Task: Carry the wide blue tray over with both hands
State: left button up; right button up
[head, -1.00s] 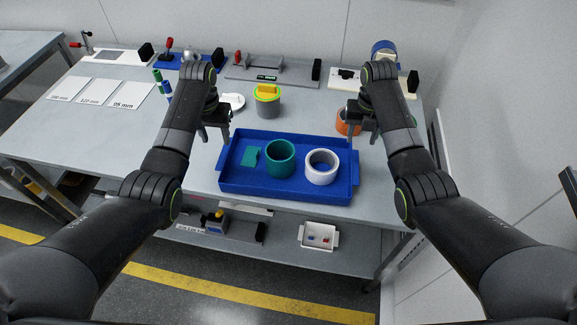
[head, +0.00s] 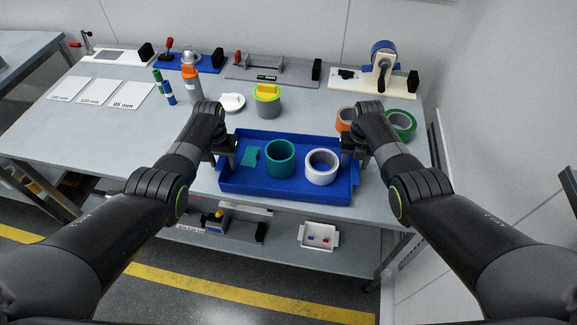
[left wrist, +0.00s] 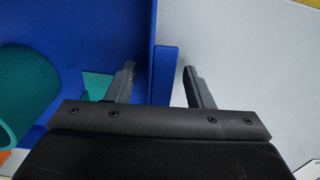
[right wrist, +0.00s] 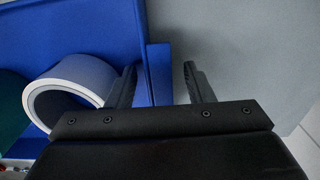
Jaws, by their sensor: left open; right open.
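The wide blue tray (head: 285,192) lies on the grey table near its front edge. It holds a teal ring (head: 281,160), a white ring (head: 321,168) and a flat teal piece (head: 250,157). My left gripper (head: 225,160) is open at the tray's left end. In the left wrist view its fingers (left wrist: 160,85) stand on either side of the tray's end wall and handle (left wrist: 164,75). My right gripper (head: 352,160) is open at the right end. In the right wrist view its fingers (right wrist: 160,85) straddle the end handle (right wrist: 160,72). Whether the fingers touch the tray I cannot tell.
Behind the tray are a grey cup with a yellow-green top (head: 268,103), a white disc (head: 231,102) and an orange-capped bottle (head: 191,85). A green tape roll (head: 401,124) and an orange roll (head: 345,119) lie behind the right arm. The table's left front is clear.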

pick_arm(q)
grip_shut()
pick_arm(e)
grip_shut()
pick_arm(q)
jog(key=shift+w+r, duration=0.1)
jog(key=shift+r, duration=0.1)
pick_arm(e)
jog(key=shift+w+r, duration=0.1)
jog(key=shift+r, duration=0.05)
